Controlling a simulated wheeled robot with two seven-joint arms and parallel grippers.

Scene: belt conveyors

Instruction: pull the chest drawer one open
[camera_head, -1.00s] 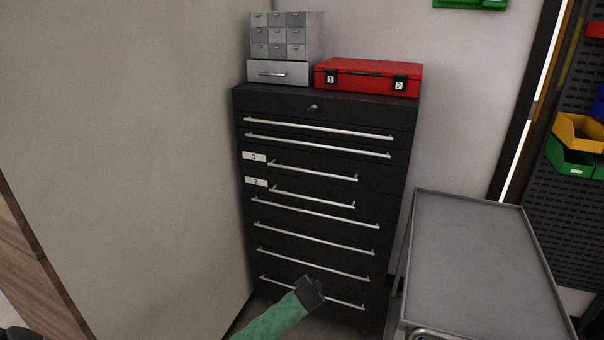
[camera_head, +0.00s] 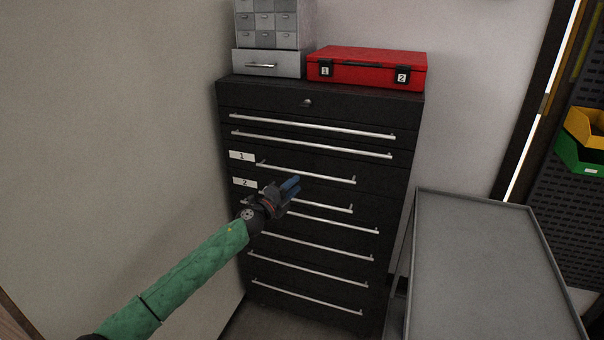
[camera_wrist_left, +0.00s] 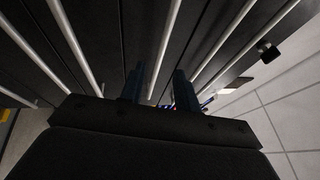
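The black drawer chest (camera_head: 315,101) stands against the wall, with all its drawers shut. Drawer one carries a white label "1" (camera_head: 241,155) and a silver bar handle (camera_head: 320,175). Drawer two, labelled "2" (camera_head: 244,183), lies just below it. My left gripper (camera_head: 291,188) is in front of the chest, just below the drawer one handle, and hides part of the drawer two handle. In the left wrist view its two fingers (camera_wrist_left: 160,88) are apart with a gap between them. I cannot see it touching any handle. My right gripper is out of view.
A grey-topped cart (camera_head: 480,265) stands close to the chest's right side. A plain wall panel (camera_head: 110,130) bounds the left. A red case (camera_head: 366,68) and a small grey drawer unit (camera_head: 268,63) sit on top of the chest.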

